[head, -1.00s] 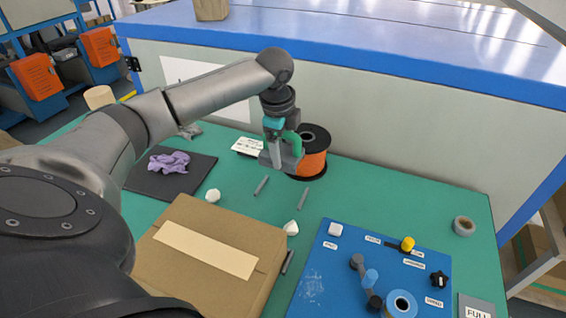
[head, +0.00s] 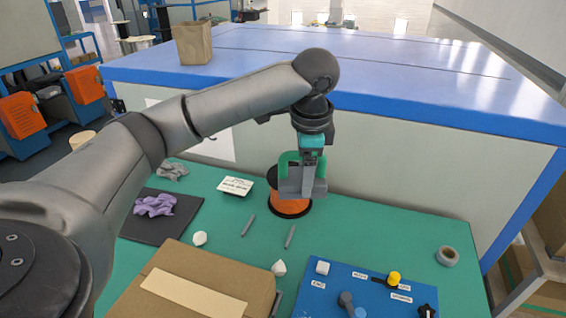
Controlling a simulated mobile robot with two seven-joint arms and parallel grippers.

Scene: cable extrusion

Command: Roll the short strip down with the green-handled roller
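Two thin grey strips lie apart on the green table, one on the left (head: 248,224) and one on the right (head: 290,236), nearer to me than the spool. I cannot tell which is the short strip. I cannot make out a separate green-handled roller. My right gripper is not in view.
A cardboard box (head: 215,270) stands at the front, with white lumps (head: 200,238) (head: 279,268) beside it. A blue board (head: 330,291) with knobs lies front right. A dark mat (head: 140,221) bears a purple cloth (head: 155,205). The green table (head: 385,235) is clear at centre right.

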